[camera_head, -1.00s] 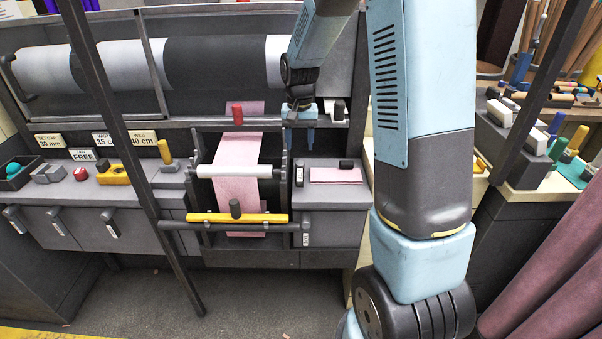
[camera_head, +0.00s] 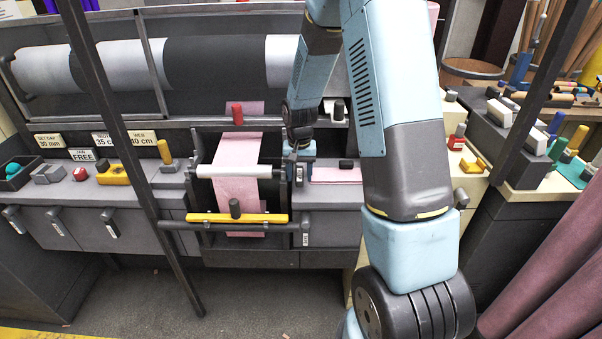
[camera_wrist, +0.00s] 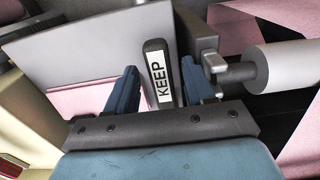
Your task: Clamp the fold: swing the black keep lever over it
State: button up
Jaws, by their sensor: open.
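The black keep lever (camera_wrist: 160,75) with its white KEEP label stands between the two blue fingers of my gripper (camera_wrist: 160,88) in the wrist view. The fingers are open, one on each side; a gap shows on the left, and the right finger is close to it. In the head view my gripper (camera_head: 299,172) is just right of the pink felt web (camera_head: 238,190) and hides most of the lever. A flat pink piece (camera_head: 338,175) lies on the shelf to the right and also shows in the wrist view (camera_wrist: 85,99). I cannot tell which pink part is the fold.
A pale roller (camera_head: 235,171) crosses the web; its end (camera_wrist: 285,68) is close to my right finger. A yellow bar (camera_head: 262,218) with a black knob lies in front. A black block (camera_head: 346,163) stands by the flat pink piece. Dark frame posts cross the foreground.

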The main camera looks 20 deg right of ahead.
jog(key=shift+c, duration=0.4)
grip_shut()
